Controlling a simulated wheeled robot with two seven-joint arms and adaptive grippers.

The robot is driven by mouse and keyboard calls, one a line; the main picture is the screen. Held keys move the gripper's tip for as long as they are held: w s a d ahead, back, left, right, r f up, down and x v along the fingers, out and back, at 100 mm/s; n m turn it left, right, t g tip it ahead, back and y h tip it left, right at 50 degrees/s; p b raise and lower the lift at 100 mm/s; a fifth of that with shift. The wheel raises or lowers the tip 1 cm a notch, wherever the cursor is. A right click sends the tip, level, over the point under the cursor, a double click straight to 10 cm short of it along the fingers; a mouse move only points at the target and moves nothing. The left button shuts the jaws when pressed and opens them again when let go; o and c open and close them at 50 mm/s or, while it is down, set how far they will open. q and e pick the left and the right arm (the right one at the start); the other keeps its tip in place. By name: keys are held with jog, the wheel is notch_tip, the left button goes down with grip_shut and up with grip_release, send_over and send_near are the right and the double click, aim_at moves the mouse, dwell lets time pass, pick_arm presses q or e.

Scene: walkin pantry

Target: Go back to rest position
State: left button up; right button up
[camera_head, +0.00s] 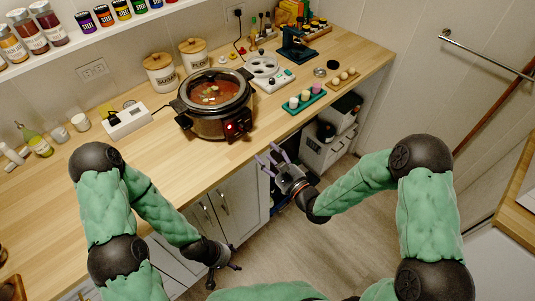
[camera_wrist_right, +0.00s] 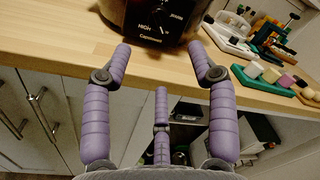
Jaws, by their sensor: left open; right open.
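My right gripper (camera_head: 276,163) has purple fingers and is raised in front of the counter's edge, to the lower right of the slow cooker (camera_head: 215,117). In the right wrist view its fingers (camera_wrist_right: 163,75) are spread apart with nothing between them, and the slow cooker's front (camera_wrist_right: 150,17) shows beyond them. My left gripper (camera_head: 224,279) is low in front of the cabinet doors, at the bottom of the head view. It is small and dark there, and appears open and empty.
The wooden counter (camera_head: 160,180) holds canisters (camera_head: 161,73), a white box (camera_head: 126,121), a green tray (camera_head: 304,104) and a white tray of rounds (camera_head: 268,68). Cabinets (camera_head: 240,195) stand below. The floor (camera_head: 268,235) between my arms is clear. A wall rail (camera_head: 485,57) is at right.

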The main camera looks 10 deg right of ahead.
dwell(0.3)
jog(key=s+d+f+n+g+h, duration=0.1)
jog(key=s+f+n+g+h, duration=0.2)
jog(key=f, duration=0.6)
jog(key=s+d+f+n+g+h, duration=0.15)
jog(key=f+n+g, duration=0.25)
jog(key=f, duration=0.4)
jog(key=s+f+n+g, duration=0.4)
jog(key=s+f+n, duration=0.1)
jog(key=s, duration=0.4)
jog(key=s+f+n+g, duration=0.4)
jog(key=s+f+n, duration=0.1)
jog(key=s, duration=0.4)
jog(key=shift+s+d+f+h, duration=0.4)
jog(key=shift+f+h, duration=0.05)
jog(key=shift+f, duration=0.05)
